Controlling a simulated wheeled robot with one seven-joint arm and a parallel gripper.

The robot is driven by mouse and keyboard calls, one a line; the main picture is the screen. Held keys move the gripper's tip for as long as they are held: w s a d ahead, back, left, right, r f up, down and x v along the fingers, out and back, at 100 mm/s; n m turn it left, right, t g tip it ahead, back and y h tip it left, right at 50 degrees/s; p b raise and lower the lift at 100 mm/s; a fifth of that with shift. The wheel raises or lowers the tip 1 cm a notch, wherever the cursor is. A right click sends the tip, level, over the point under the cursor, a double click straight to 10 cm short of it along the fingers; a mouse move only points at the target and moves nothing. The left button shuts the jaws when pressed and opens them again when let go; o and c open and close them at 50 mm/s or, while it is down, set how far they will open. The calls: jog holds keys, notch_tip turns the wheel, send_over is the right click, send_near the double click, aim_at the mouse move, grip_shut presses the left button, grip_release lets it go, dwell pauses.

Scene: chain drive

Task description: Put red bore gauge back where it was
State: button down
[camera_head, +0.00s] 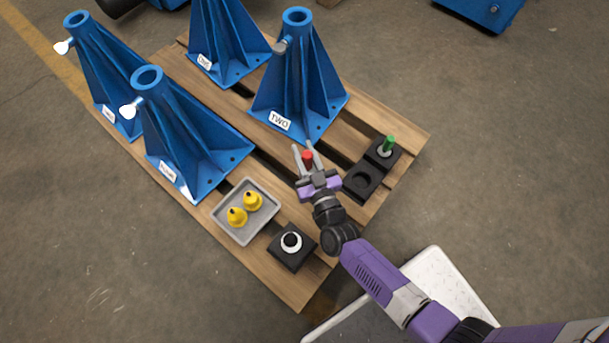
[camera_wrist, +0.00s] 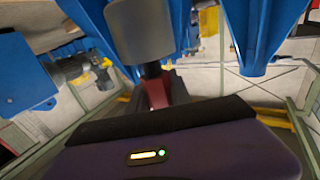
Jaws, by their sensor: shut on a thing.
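My gripper (camera_head: 305,150) is shut on the red bore gauge (camera_head: 308,157), above the pallet just in front of the stand labelled TWO. In the wrist view the gauge's red part (camera_wrist: 158,90) shows, with what looks like its dark neck and grey cylinder beyond it; the fingertips cannot be made out there. A black holder (camera_head: 375,190) with two round sockets lies to the right of my gripper. Its nearer socket (camera_head: 362,179) is empty. A green gauge (camera_head: 389,143) stands upright in the farther socket.
Several blue stands, including the one labelled TWO (camera_head: 298,85), fill the back and left of the wooden pallet (camera_head: 300,290). A grey tray (camera_head: 222,222) holds two yellow pieces. A black block (camera_head: 290,259) with a white ring sits at the near corner.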

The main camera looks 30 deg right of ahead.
notch_tip(320, 180, down, 14)
jog(key=b, duration=0.7)
jog(key=shift+b, duration=0.35)
jog(key=shift+f+b, duration=0.4)
jog(key=shift+b, duration=0.05)
jog(key=shift+f, duration=0.2)
jog(key=c, duration=1.2)
grip_release()
jog(key=shift+o, duration=0.2)
